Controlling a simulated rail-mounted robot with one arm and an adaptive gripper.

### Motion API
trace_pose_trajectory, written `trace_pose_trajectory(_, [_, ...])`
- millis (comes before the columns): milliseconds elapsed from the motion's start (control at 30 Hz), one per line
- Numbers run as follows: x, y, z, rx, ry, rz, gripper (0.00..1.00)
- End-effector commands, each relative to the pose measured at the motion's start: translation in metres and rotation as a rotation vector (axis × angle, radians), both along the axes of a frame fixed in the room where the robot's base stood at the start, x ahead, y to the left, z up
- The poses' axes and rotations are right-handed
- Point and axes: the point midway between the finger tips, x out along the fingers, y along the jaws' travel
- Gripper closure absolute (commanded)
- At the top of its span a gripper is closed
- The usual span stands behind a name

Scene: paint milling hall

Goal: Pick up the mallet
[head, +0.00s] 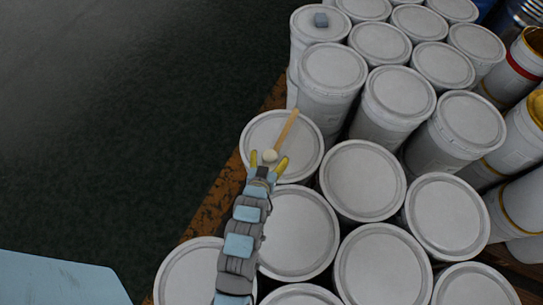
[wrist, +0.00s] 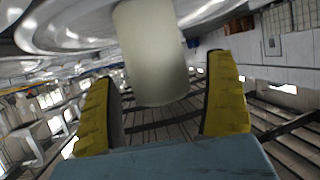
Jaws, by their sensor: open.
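The mallet has a pale wooden handle (head: 288,126) and an off-white head (head: 270,156). It rests on the lid of a white bucket (head: 258,133), with its handle pointing away to the upper right. My gripper (head: 268,161) has two yellow fingers, open, one on each side of the mallet head. In the wrist view the mallet head (wrist: 150,50) shows large as a pale cylinder between the spread fingers of my gripper (wrist: 162,75). No contact between the fingers and the head is visible. The handle is not seen in the wrist view.
Several white lidded buckets (head: 362,180) stand close together around the mallet's bucket and beneath my arm. Cans with yellow and red bands (head: 525,55) stand at the right. Dark open floor (head: 120,130) lies left.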

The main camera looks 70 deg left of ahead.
Motion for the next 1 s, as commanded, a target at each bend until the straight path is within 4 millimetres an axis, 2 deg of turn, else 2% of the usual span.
trace_pose_trajectory(333, [0.0035, 0.0051, -0.0020, 0.001, 0.000, 0.000, 0.16])
trace_pose_trajectory(500, [0.0034, 0.0052, -0.0019, 0.001, 0.000, 0.000, 0.64])
trace_pose_trajectory(567, [0.0033, 0.0051, -0.0020, 0.001, 0.000, 0.000, 0.82])
trace_pose_trajectory(600, [0.0034, 0.0051, -0.0020, 0.001, 0.000, 0.000, 0.87])
trace_pose_trajectory(1000, [0.0036, 0.0054, 0.0055, 0.001, 0.000, 0.000, 0.88])
